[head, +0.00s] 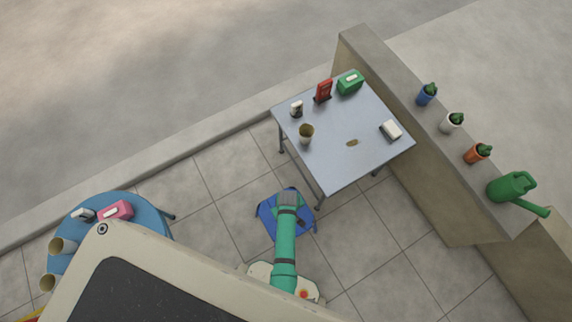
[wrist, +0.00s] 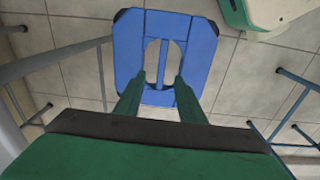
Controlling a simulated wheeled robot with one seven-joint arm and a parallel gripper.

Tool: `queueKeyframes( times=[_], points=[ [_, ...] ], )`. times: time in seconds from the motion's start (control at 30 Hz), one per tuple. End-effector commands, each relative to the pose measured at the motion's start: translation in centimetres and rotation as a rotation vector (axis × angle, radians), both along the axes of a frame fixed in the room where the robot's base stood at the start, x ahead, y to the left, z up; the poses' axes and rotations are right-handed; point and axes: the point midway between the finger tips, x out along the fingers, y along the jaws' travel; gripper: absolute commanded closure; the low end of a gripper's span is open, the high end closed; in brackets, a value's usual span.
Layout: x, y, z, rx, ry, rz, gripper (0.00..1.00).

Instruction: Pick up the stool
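The stool is blue with a square top and stands on the tiled floor; in the head view the blue stool (head: 269,222) is partly hidden under my green arm. In the wrist view the stool top (wrist: 128,50) fills the upper middle, with an oval opening split by a central bar (wrist: 166,80). My gripper (wrist: 164,82) is open, its two green fingers apart on either side of that bar, at the near part of the opening. I cannot tell whether the fingers reach into the opening or stay above it. In the head view my gripper is over the stool.
A grey table (head: 340,160) with a cup, boxes and small items stands right behind the stool. A low wall (head: 400,130) with potted plants and a green watering can (head: 511,186) is at the right. A round blue table (head: 150,218) is at the left. Floor right of the stool is clear.

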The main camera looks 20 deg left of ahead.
Motion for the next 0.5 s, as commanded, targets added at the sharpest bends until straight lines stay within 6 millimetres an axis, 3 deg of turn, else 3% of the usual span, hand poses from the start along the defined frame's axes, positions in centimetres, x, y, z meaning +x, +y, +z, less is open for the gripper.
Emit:
queueKeyframes(
  times=[0.17,0.5],
  points=[
    [0.3,0.7,-0.6,-0.012,0.043,0.028,0.64],
    [0.4,0.7,-4.8,-0.012,0.043,0.027,0.64]
  ],
)
